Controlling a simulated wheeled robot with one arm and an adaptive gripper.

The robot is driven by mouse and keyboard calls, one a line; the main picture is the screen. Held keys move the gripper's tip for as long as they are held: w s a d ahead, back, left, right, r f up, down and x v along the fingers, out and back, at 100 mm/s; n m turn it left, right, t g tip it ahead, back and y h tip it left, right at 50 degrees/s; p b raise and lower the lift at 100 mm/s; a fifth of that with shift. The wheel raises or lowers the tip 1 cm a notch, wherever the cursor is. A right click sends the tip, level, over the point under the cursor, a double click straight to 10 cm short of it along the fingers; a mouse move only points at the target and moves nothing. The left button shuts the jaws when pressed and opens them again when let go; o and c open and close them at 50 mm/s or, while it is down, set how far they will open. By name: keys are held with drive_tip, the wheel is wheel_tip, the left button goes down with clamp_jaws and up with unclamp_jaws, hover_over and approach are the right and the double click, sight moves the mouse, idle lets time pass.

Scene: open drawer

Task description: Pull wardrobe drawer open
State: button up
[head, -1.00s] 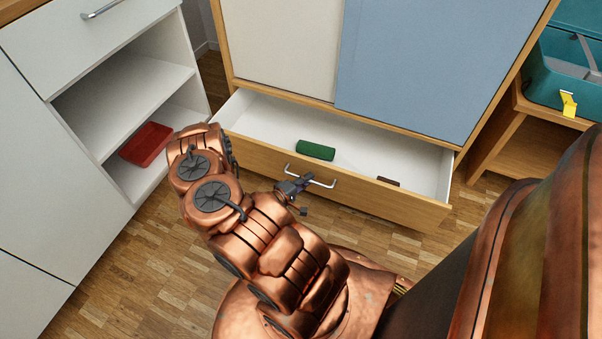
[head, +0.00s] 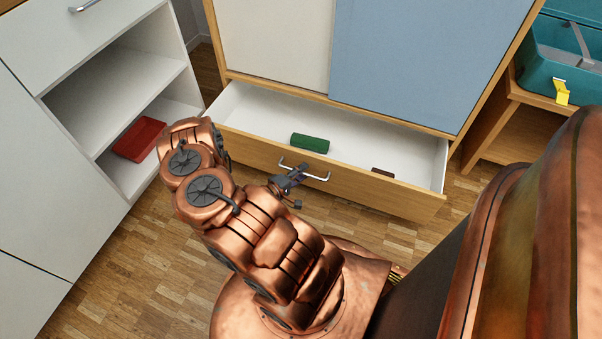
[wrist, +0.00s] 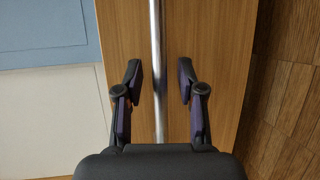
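The wardrobe drawer (head: 330,182) has a wooden front and white inside. It stands partly open under the wardrobe's doors. Its silver bar handle (head: 318,177) is on the front; in the wrist view the handle (wrist: 158,60) runs upright through the picture. My gripper (head: 299,172) is at the handle in the head view. In the wrist view my gripper (wrist: 160,82) is open, with one finger on each side of the bar and a visible gap to each. A green block (head: 310,143) and a small brown item (head: 383,173) lie inside the drawer.
A white cabinet (head: 60,185) with open shelves stands at left, holding a red item (head: 139,139). A wooden stand (head: 497,130) with a teal box (head: 540,78) is at right. Bare wooden floor (head: 385,238) lies in front of the drawer.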

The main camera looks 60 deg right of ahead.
drive_tip(key=shift+a, duration=0.1)
drive_tip(key=v, duration=1.2)
drive_tip(key=shift+w, duration=0.15)
idle(0.5)
